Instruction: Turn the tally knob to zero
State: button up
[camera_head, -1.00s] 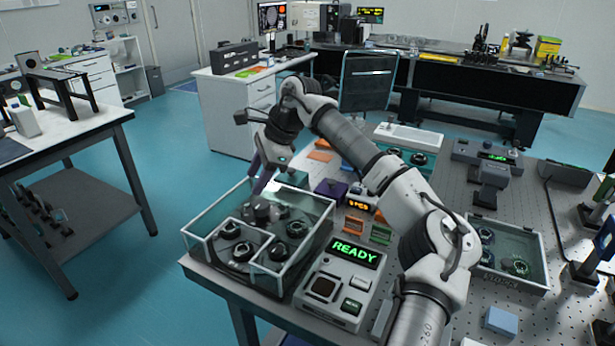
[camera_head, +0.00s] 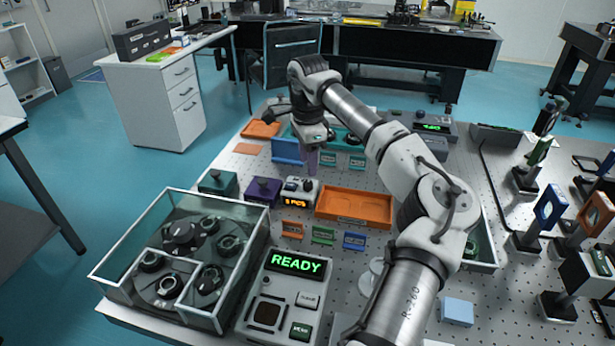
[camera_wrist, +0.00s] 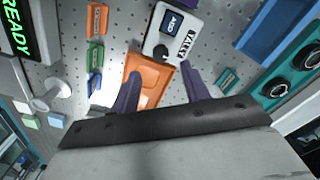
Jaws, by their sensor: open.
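The tally unit (camera_head: 299,192) is a small white box with an orange lit display that seems to read "3 PCS". In the wrist view the tally unit (camera_wrist: 173,30) carries a "TALLY" label and a dark round tally knob (camera_wrist: 160,51). The knob's pointer setting is too small to read. My gripper (camera_head: 311,167) is above and just behind the unit, pointing down. In the wrist view my gripper (camera_wrist: 160,82) shows two purple fingers spread apart with nothing between them. The knob lies beyond the fingertips, apart from them.
An orange tray (camera_head: 354,221) is right of the unit, and a purple box (camera_head: 262,191) is close on its left. A glass-walled case (camera_head: 130,235) and a console with a green READY display (camera_head: 296,263) stand in front. Small coloured holders (camera_head: 323,235) line the perforated table.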

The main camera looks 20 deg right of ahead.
aim_at(307, 183)
notch_tip(307, 183, down, 7)
jog(key=shift+r+p, duration=0.1)
jog(key=shift+p, duration=0.55)
jog(key=c, duration=1)
